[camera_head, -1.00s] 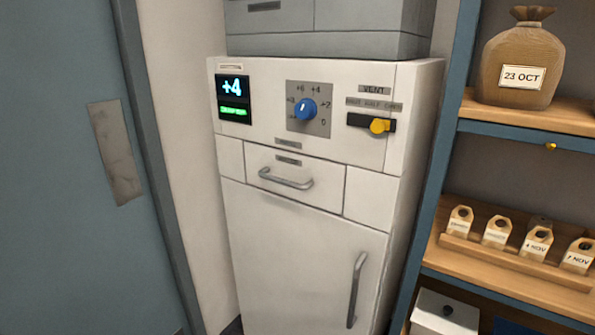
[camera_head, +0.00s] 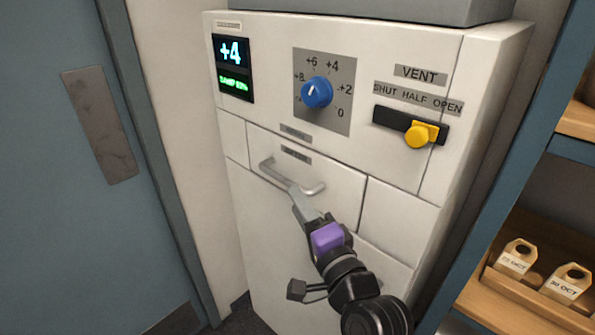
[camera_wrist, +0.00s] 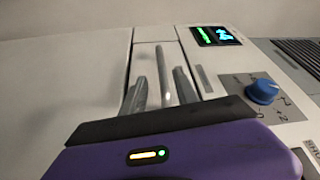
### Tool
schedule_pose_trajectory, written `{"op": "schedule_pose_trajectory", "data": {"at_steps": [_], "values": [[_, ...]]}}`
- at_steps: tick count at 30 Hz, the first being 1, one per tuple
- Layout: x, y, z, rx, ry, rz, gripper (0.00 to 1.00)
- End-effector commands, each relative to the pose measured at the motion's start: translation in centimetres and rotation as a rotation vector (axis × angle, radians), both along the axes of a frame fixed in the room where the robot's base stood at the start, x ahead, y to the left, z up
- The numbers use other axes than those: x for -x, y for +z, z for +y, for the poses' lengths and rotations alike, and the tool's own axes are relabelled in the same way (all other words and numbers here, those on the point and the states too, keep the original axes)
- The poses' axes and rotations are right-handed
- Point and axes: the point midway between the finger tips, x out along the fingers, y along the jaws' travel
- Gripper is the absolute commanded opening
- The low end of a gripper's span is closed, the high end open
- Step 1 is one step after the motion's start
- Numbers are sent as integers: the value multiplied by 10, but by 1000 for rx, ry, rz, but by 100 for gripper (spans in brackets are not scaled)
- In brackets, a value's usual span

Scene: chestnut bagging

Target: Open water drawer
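The water drawer (camera_head: 340,189) is the small white front in the middle of the cabinet, with a grey bar handle (camera_head: 273,173). It looks flush with the panels beside it. My gripper (camera_head: 297,190) is at the handle and hides part of the bar in the head view. In the wrist view, the two grey fingers of my gripper (camera_wrist: 160,88) stand apart, with the handle bar (camera_wrist: 172,65) between them. I cannot tell whether either finger touches the bar.
Above the drawer are a lit display (camera_head: 233,68) reading +4, a blue dial (camera_head: 316,92) and a yellow vent slider (camera_head: 422,134). A blue door (camera_head: 60,200) is at the left. A shelf with small labelled bags (camera_head: 516,257) stands close at the right.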

Motion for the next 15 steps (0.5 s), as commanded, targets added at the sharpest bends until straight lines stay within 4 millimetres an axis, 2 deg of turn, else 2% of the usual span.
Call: {"op": "schedule_pose_trajectory", "data": {"at_steps": [5,15], "values": [[-11,5,9,-11,6,3,36],[-54,8,33,-10,5,2,36]]}}
